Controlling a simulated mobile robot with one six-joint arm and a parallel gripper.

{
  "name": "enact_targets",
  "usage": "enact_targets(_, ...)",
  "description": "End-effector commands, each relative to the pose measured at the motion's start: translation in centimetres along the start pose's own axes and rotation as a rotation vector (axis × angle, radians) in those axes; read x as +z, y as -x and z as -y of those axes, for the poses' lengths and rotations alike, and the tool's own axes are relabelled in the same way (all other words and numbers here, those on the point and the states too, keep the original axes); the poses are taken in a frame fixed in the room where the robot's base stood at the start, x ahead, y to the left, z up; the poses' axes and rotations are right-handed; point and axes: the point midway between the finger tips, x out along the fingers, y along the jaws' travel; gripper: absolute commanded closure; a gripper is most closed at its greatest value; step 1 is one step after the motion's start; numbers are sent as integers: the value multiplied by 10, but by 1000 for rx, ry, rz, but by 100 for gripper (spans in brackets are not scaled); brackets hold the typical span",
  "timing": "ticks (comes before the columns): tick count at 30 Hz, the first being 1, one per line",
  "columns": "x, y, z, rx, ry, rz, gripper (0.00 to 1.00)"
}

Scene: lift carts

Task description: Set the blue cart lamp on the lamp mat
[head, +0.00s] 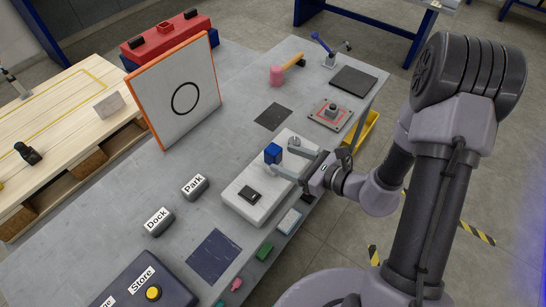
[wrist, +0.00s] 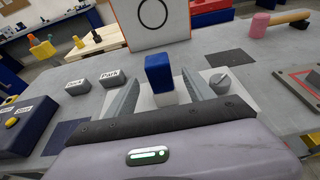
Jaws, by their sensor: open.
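The blue cart lamp (head: 272,153) is a small upright blue block on a pale base, standing over the white cart platform (head: 240,207). In the wrist view the lamp (wrist: 159,73) stands between the two fingers of my gripper (wrist: 162,77), with gaps showing on both sides. My gripper (head: 283,159) is open and reaches in from the right, low over the platform. A dark blue mat (head: 214,256) lies on the grey table at the near side, and a dark grey mat (head: 273,117) lies beyond the platform. I cannot tell which one is the lamp mat.
A black switch (head: 249,194) and a grey knob (wrist: 219,83) sit on the platform. Dock (head: 158,222) and Park (head: 195,187) blocks stand to the left. An orange-framed panel (head: 180,90) stands behind. A pink-headed mallet (head: 277,75) and a grey plate with red marking (head: 331,115) lie farther back.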

Motion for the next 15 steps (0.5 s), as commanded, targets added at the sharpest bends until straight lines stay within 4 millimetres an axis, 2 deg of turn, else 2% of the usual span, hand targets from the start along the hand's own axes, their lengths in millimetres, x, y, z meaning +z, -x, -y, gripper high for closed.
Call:
enact_targets(1,-2,-11,-2,4,2,1,38)
enact_targets(7,0,-35,-1,3,1,1,38)
enact_targets(12,2,-70,-1,4,2,1,38)
enact_targets(15,3,-80,-1,3,2,0,38)
